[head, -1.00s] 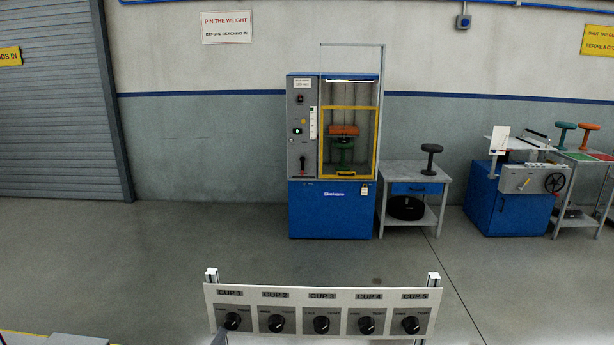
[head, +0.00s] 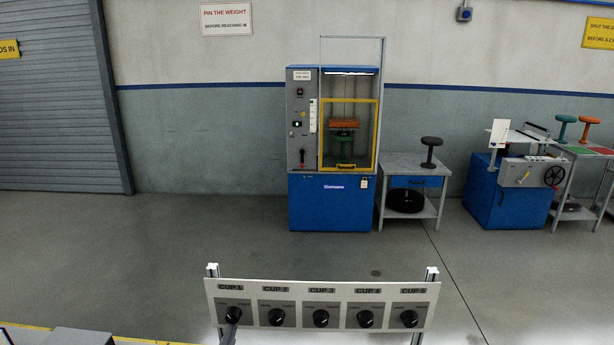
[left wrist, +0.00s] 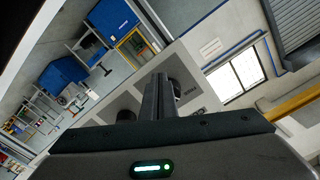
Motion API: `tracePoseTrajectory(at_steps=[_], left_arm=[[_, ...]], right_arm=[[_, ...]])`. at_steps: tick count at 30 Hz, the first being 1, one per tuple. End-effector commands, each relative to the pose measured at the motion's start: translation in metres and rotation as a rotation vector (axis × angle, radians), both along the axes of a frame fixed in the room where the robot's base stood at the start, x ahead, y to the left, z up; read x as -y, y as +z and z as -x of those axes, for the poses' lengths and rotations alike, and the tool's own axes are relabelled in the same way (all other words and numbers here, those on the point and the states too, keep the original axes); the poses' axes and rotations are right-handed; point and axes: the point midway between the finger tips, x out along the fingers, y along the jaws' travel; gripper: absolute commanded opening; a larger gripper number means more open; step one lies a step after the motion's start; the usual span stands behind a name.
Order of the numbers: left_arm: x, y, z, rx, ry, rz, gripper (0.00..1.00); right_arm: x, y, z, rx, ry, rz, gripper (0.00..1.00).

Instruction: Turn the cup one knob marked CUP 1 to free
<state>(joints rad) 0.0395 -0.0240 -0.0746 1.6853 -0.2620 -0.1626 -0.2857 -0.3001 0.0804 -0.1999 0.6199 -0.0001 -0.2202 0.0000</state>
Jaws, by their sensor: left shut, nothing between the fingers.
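The CUP 1 knob (head: 233,314) is a round black knob at the left end of a white panel (head: 320,284) with a row of similar labelled knobs. My left gripper (head: 230,332) comes up from below and its tip is at the lower edge of this knob. In the left wrist view my shut, empty fingers (left wrist: 157,96) point at the panel, with a dark knob (left wrist: 175,87) just beside and partly behind them. I cannot tell whether they touch it. The knob's pointer is too small to read. My right gripper is not in view.
The CUP 2 knob (head: 276,317) is close on the right. Metal posts (head: 213,270) stand at the panel's ends. Beyond open floor stand a blue test machine (head: 330,203), a small side table (head: 411,166) and a blue cabinet (head: 505,195).

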Motion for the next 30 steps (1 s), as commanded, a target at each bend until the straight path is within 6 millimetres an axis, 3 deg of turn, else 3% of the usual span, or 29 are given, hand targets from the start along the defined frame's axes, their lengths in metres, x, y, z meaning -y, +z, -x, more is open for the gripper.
tracePoseTrajectory(at_steps=[15,30], left_arm=[[0.003,0.006,-0.001,0.012,-0.003,0.000,0.00],[0.002,-0.005,-0.001,0.008,-0.001,0.000,0.00]], right_arm=[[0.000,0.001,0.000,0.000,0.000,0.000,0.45],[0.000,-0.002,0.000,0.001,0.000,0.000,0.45]])
